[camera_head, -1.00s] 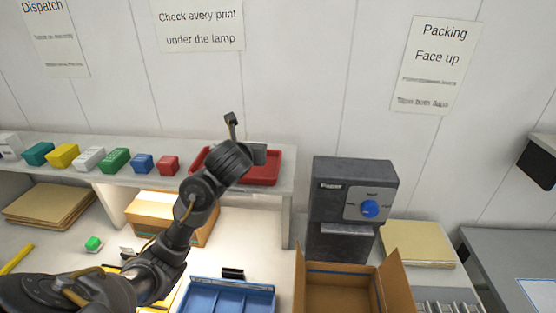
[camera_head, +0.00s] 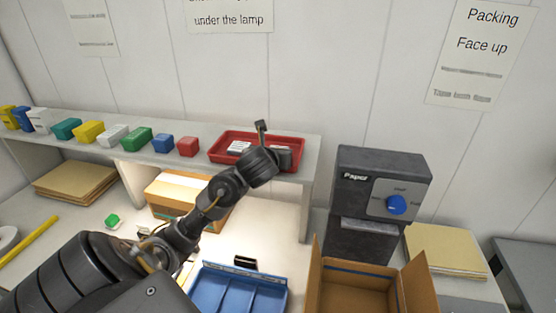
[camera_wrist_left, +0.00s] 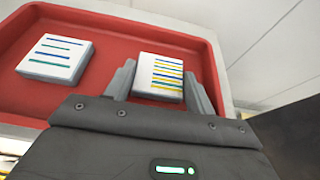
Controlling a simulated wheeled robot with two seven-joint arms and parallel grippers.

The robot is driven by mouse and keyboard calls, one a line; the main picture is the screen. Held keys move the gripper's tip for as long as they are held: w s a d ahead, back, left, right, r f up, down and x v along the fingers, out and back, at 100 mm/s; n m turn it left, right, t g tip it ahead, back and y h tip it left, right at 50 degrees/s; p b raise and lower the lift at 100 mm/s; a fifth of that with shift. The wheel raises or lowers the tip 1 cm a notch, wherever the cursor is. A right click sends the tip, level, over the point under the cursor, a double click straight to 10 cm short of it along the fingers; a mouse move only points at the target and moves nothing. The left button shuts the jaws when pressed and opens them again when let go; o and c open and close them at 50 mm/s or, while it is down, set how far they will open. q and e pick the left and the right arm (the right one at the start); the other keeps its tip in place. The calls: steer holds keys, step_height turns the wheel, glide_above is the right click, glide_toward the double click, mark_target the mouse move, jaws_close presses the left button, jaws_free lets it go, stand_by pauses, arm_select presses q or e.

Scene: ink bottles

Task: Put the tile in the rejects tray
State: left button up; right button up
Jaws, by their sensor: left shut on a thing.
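The red tray (camera_head: 222,134) stands on the raised shelf at the back; its red wall also shows in the wrist view (camera_wrist_left: 110,22). My left gripper (camera_head: 290,155) is over the tray's right part. In the wrist view its fingers (camera_wrist_left: 159,82) are shut on a white tile (camera_wrist_left: 160,70) with yellow and blue stripes. I cannot tell whether this tile touches the tray floor. A second white tile (camera_wrist_left: 55,57), with blue and green stripes, lies in the tray to its left; it also shows in the head view (camera_head: 239,147). My right gripper is not in view.
Several coloured boxes line the shelf left of the tray, the nearest a red one (camera_head: 187,146). Below are a blue divided tray (camera_head: 238,283), an open cardboard box (camera_head: 360,295) and a dark machine with a blue knob (camera_head: 396,205).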

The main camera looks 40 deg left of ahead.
arm_select(q)
steer(key=shift+r, duration=0.15)
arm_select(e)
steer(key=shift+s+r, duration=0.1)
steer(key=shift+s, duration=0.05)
arm_select(q)
steer(key=shift+f, duration=0.2)
steer(key=o, duration=1)
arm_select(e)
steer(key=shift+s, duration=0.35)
arm_select(q)
steer(key=shift+o, duration=0.2)
